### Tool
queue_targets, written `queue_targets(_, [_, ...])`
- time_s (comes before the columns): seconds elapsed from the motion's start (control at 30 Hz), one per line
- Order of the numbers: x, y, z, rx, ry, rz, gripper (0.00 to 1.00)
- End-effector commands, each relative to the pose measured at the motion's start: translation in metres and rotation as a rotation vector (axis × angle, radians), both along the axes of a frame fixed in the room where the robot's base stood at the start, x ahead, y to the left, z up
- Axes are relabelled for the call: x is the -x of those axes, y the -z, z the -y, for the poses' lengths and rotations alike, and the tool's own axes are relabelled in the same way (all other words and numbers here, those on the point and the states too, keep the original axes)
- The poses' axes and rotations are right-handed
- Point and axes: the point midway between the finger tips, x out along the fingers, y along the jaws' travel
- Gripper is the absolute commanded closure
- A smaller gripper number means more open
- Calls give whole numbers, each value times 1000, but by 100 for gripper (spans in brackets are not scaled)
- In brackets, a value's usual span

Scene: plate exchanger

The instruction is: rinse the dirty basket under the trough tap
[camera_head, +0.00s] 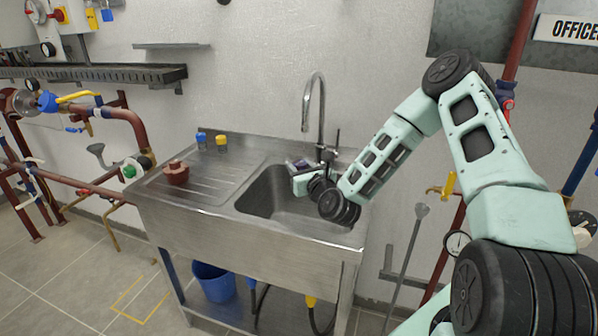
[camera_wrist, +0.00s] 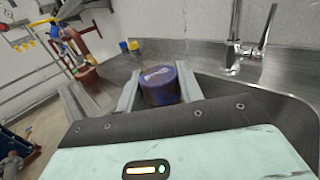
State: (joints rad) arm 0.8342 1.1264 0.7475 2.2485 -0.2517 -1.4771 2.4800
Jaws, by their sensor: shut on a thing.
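My gripper (camera_wrist: 160,86) is shut on the basket (camera_wrist: 160,84), a short dark purple-blue cylinder with brown smears and a pale mark on its side. In the head view my gripper (camera_head: 298,178) is over the back of the trough (camera_head: 262,190), and only a small part of the basket (camera_head: 296,163) shows there. The trough tap (camera_head: 318,100), a tall chrome gooseneck, rises behind the trough. It also shows in the wrist view (camera_wrist: 236,50), right of the basket and apart from it. I see no running water.
A blue bucket (camera_head: 213,281) is under the sink. Red pipes (camera_head: 95,185) run at the left.

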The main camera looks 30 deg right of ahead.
Motion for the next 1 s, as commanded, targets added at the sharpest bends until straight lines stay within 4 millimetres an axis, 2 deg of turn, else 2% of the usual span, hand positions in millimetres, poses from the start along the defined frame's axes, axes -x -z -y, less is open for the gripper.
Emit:
queue_targets(0.5, [-35,10,29,0,1,1,86])
queue_targets(1.0, [-42,11,35,0,0,-1,86])
